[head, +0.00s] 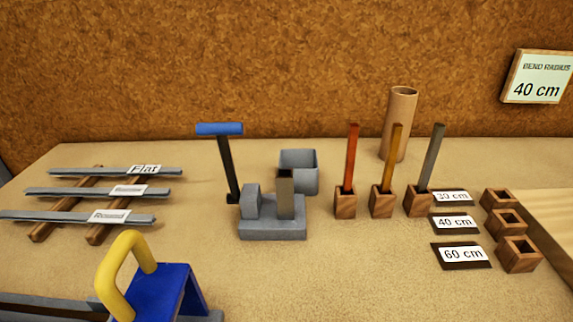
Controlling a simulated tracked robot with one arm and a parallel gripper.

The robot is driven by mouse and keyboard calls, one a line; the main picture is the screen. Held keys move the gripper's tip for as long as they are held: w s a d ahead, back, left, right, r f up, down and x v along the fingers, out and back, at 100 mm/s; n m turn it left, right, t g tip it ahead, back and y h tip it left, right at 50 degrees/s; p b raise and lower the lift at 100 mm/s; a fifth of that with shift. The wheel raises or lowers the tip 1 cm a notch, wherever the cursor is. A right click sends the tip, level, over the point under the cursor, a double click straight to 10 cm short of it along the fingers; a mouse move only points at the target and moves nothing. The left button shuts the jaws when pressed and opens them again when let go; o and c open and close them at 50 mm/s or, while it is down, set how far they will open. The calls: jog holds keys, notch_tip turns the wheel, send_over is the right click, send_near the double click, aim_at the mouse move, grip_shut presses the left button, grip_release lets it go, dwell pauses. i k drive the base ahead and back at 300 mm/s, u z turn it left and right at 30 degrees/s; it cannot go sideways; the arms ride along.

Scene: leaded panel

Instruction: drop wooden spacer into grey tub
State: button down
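The grey tub (306,181) is a small open square box standing at the middle of the bench, just behind a grey clamp-like device (272,230). The tub's front is partly hidden by this device. An upright brownish piece (285,181) stands at the device's right block, in front of the tub; it may be the wooden spacer, but I cannot be sure. I cannot tell whether it is held there or only rests there. My gripper is not in view.
A blue-topped lever (220,129) rises at the device's left. Three coloured sticks stand in wooden blocks (382,203) to the right, before a tall tube (399,125). Grey strips (80,192) lie on a rack at left. A yellow-handled blue tool (160,290) fills the lower left.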

aim_at(307, 181)
jog(key=z, duration=0.05)
jog(key=i, duration=1.45)
jog(key=u, duration=0.05)
